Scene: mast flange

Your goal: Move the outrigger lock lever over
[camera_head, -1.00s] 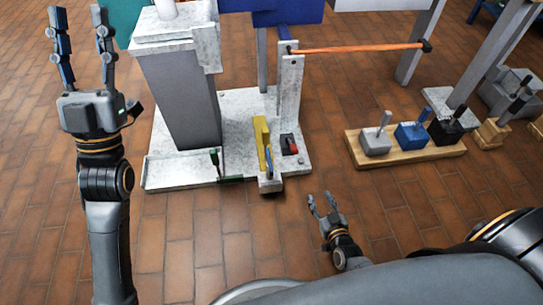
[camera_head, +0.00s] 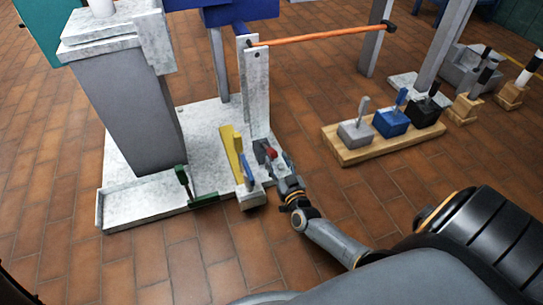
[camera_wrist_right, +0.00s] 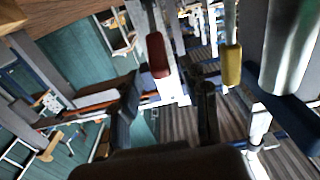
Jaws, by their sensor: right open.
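A small lever with a red grip (camera_head: 271,153) stands on the base plate (camera_head: 205,125) at the foot of the white upright. No label shows which lever is the outrigger lock. In the right wrist view the red grip (camera_wrist_right: 158,56) appears between and just past the fingertips. My right gripper (camera_head: 277,158) is open beside the red grip; contact cannot be told. A green-handled lever (camera_head: 183,182) is further left. My left gripper is out of view.
An orange bar (camera_head: 325,34) runs right from the white upright (camera_head: 257,90). A wooden board (camera_head: 350,157) with grey, blue and black lever blocks lies on the floor at right. A thick grey column (camera_head: 130,120) stands on the base plate. Brick floor in front is clear.

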